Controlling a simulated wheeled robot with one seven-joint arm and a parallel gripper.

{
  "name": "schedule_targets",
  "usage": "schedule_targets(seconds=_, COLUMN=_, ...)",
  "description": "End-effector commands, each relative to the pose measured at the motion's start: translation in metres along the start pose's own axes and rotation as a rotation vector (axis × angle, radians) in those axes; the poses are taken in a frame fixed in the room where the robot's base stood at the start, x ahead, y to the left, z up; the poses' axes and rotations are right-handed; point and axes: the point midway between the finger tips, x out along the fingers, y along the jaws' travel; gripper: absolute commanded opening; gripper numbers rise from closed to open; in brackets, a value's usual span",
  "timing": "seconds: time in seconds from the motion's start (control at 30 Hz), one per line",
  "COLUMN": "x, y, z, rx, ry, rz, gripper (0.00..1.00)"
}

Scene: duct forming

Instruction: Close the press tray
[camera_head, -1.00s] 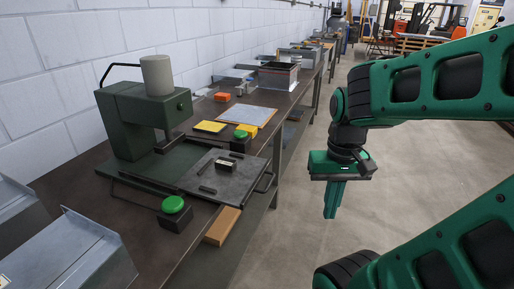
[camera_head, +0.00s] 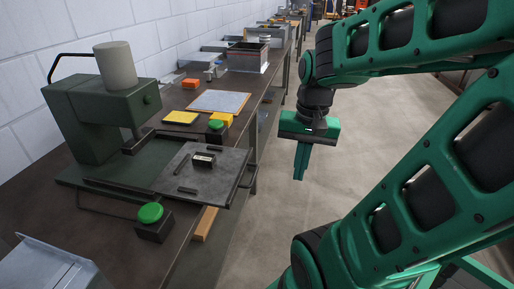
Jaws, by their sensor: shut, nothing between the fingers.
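The press (camera_head: 100,110) is a green machine with a grey cylinder on top, standing on the bench at the left. Its tray (camera_head: 196,188) is a flat grey plate pulled out to the right of the press, toward the bench edge. A small dark block with a light top (camera_head: 204,160) sits on the tray. The tray's handle (camera_head: 246,186) is a dark bar on its right side. My gripper (camera_head: 300,178) is shut and empty, pointing down over the floor, to the right of the handle and apart from it.
Two green buttons on dark boxes stand on either side of the tray, one in front (camera_head: 151,213) and one behind (camera_head: 215,126). A yellow pad (camera_head: 181,117), a blue-grey sheet (camera_head: 220,101) and a metal box (camera_head: 247,57) lie farther back. The floor right of the bench is clear.

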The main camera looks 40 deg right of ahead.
Motion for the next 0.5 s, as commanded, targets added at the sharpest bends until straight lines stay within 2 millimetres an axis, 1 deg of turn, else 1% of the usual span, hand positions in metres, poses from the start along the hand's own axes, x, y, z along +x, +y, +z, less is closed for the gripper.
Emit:
schedule_targets(seconds=0.03, x=-0.002, y=-0.006, z=-0.012, rx=0.1, ry=-0.001, rz=-0.013, gripper=0.0)
schedule_targets(seconds=0.2, x=-0.007, y=-0.027, z=-0.051, rx=0.451, ry=-0.012, rz=-0.073, gripper=0.0)
schedule_targets(seconds=0.3, x=-0.009, y=-0.037, z=-0.075, rx=0.659, ry=-0.031, rz=-0.112, gripper=0.0)
schedule_targets(seconds=0.5, x=-0.011, y=-0.05, z=-0.122, rx=1.071, ry=-0.1, rz=-0.186, gripper=0.0)
